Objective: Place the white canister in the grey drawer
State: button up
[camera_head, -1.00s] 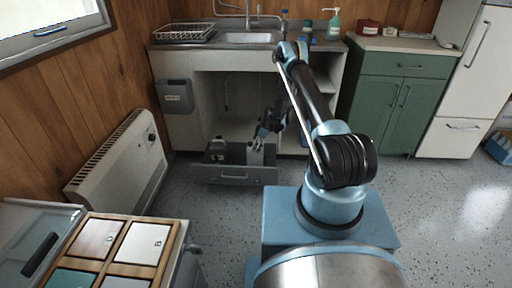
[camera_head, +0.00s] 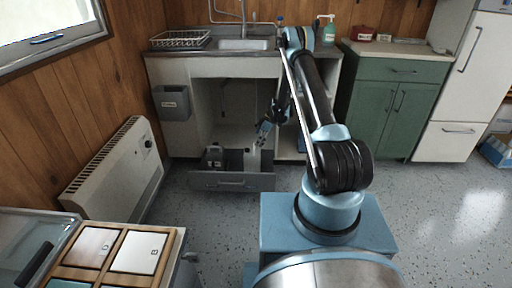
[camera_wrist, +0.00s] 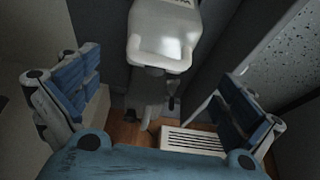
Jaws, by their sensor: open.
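The grey drawer (camera_head: 232,182) stands pulled out low under the sink counter. A pale upright thing that looks like the white canister (camera_head: 252,160) is inside it on the right. In the wrist view, the white canister (camera_wrist: 165,32) shows at the top centre, between dark grey walls, with part of a dark-lettered label at the picture's edge. My gripper (camera_head: 263,132) is just above the canister in the head view. In the wrist view, my gripper (camera_wrist: 158,98) has its blue-padded fingers spread wide, with the canister beyond them and apart from both. The canister's far end is cut off.
A dark grey item (camera_head: 214,157) sits in the drawer's left part. A white slatted thing (camera_wrist: 190,141) lies low in the wrist view. A grey bin (camera_head: 172,102) hangs left of the opening. A heater (camera_head: 118,172) stands left; green cupboard (camera_head: 388,110) right. Floor in front is clear.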

jog(key=s+d+r+m, duration=0.2)
jog(key=s+d+r, duration=0.1)
jog(key=r, duration=0.8)
jog(key=s+d+r+m, duration=0.2)
jog(key=d+r, duration=0.1)
jog(key=r, duration=0.9)
jog(key=s+d+r+m+t+h, duration=0.15)
jog(key=s+d+r+m, duration=0.35)
jog(key=s+r, duration=0.9)
jog(key=s+d+r+m+h, duration=0.1)
jog(key=s+d+r+m, duration=0.2)
jog(key=s, duration=0.6)
jog(key=s+d+r+m+h, duration=0.1)
jog(key=s+d+r, duration=0.25)
jog(key=s, duration=0.65)
jog(key=s+d+f+m, duration=0.2)
jog(key=s+f, duration=0.1)
jog(key=s, duration=0.6)
jog(key=s+d+f+m, duration=0.2)
jog(key=s+d+f, duration=0.1)
jog(key=s, duration=0.5)
jog(key=shift+s+f+m+t+h, duration=0.35)
jog(key=shift+f+m+h, duration=0.05)
jog(key=shift+f+h, duration=0.1)
